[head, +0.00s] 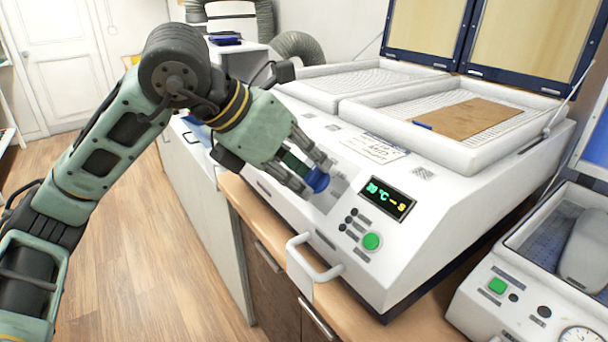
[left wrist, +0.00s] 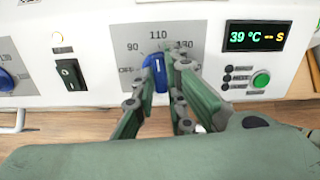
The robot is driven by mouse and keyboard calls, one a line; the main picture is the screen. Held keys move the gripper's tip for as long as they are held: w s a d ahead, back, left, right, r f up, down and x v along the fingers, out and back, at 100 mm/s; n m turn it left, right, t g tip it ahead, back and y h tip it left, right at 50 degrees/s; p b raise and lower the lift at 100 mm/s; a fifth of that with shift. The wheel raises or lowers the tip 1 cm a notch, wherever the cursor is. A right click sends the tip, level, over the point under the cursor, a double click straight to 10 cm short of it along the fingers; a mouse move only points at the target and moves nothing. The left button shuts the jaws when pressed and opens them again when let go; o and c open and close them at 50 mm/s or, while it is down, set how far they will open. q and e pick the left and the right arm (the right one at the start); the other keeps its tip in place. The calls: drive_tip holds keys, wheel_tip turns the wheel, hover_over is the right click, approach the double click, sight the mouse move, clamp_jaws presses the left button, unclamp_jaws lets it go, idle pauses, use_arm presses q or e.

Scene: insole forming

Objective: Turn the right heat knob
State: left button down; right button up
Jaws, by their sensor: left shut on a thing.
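The right heat knob (left wrist: 154,77) is blue and sits on the white front panel, under a dial marked OFF, 90, 110 and 130. It also shows in the head view (head: 317,181). My left gripper (head: 309,174) is at the panel with its fingers on either side of this knob, shut on it. In the left wrist view the gripper (left wrist: 157,88) has one finger left of the knob and one right of it, partly covering the dial. The knob stands roughly upright, towards 110; its exact pointing is hard to read. My right gripper is not in view.
A display (left wrist: 257,36) reads 39 °C, with a green button (left wrist: 261,78) below it. Another blue knob (left wrist: 5,80) and a black switch (left wrist: 70,74) lie to the left. A white handle (head: 312,260) juts from the front. A brown sheet (head: 466,118) lies on the heater's right bed.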

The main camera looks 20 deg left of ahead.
use_arm(q)
drive_tip(key=shift+m, duration=0.4)
drive_tip(key=c, duration=1.8)
unclamp_jaws()
drive_tip(key=v, duration=1.2)
